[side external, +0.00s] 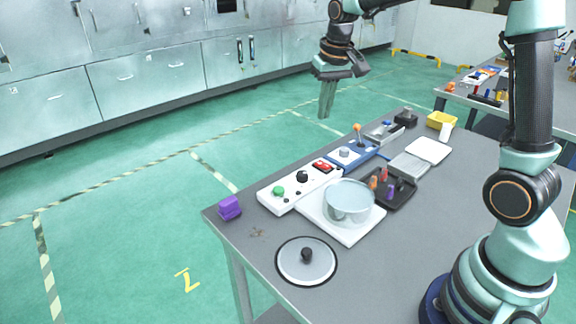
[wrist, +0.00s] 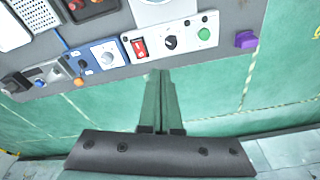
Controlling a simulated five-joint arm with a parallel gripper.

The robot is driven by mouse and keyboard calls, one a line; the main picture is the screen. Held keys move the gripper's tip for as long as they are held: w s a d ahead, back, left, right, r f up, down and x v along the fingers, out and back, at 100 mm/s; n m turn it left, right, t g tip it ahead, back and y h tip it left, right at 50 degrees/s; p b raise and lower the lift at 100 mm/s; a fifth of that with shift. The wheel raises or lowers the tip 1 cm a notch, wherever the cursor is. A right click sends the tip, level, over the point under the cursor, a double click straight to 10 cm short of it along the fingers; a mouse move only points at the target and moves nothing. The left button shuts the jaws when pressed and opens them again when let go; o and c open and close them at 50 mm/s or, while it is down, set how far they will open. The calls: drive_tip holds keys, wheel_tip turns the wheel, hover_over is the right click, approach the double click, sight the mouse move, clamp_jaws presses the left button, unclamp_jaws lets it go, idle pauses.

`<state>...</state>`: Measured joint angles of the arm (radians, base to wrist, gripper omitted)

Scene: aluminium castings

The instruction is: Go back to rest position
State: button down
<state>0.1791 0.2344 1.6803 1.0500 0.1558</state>
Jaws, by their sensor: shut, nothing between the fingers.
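My gripper (side external: 326,100) is raised in the side external view, above and beyond the far edge of the grey table (side external: 420,230). Its fingers point down and are shut with nothing between them. In the wrist view my gripper (wrist: 160,75) reaches toward the table edge, over green floor. The white panel with green knob, black knob and red switch (side external: 290,188) lies on the table, apart from the fingers. It also shows in the wrist view (wrist: 185,38).
A pot (side external: 348,203) stands on a white plate. A lid (side external: 306,262) and a purple block (side external: 229,207) lie near the table's left end. A blue panel (side external: 355,153), a dark tray (side external: 400,199) and a yellow bin (side external: 440,121) are farther right. Metal cabinets (side external: 150,85) line the back.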

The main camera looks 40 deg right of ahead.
drive_tip(key=s+a+r+n+t, duration=0.1)
drive_tip(key=s+a, duration=0.3)
drive_tip(key=s, duration=0.4)
drive_tip(key=s+a+r+n+t, duration=0.2)
drive_tip(key=s+a, duration=0.2)
drive_tip(key=s, duration=0.4)
drive_tip(key=shift+n+t, duration=0.3)
drive_tip(key=shift+n, duration=0.1)
